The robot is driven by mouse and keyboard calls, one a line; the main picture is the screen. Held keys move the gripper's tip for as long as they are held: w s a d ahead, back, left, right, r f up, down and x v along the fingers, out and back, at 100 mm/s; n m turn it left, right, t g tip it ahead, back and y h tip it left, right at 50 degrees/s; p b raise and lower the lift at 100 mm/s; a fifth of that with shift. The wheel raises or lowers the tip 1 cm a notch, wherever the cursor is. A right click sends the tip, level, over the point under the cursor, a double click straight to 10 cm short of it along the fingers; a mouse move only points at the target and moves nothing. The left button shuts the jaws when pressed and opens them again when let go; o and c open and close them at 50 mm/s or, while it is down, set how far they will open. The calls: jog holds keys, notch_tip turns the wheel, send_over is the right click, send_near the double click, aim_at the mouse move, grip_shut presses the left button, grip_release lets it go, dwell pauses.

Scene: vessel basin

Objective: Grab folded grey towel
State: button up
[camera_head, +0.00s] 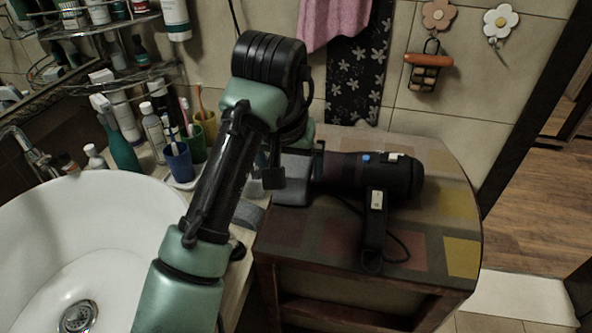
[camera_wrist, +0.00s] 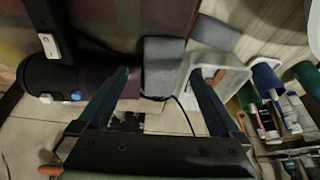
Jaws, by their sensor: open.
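A folded grey towel (camera_head: 291,194) lies at the left end of the patterned tabletop, beside the hair dryer (camera_head: 365,174). In the wrist view the towel (camera_wrist: 163,66) shows as a grey block in the gap between my two fingers. My gripper (camera_head: 295,169) is open over the towel, with one dark finger on each side of it. In the wrist view my open gripper (camera_wrist: 162,73) has the left finger near the hair dryer (camera_wrist: 75,82) and the right finger near a white container (camera_wrist: 232,82). I cannot tell whether the fingers touch the towel.
A second grey piece (camera_head: 249,214) lies on the counter edge left of the table. A white basin (camera_head: 85,235) fills the lower left. Blue (camera_head: 178,162) and yellow-green (camera_head: 206,128) cups with toothbrushes stand behind my arm. The tabletop's right end (camera_head: 455,225) is clear.

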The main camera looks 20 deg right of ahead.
aim_at(291, 184)
jog(key=x, duration=0.6)
jog(key=shift+a+f, duration=0.1)
jog(key=shift+f, duration=0.35)
jog(key=c, duration=1.1)
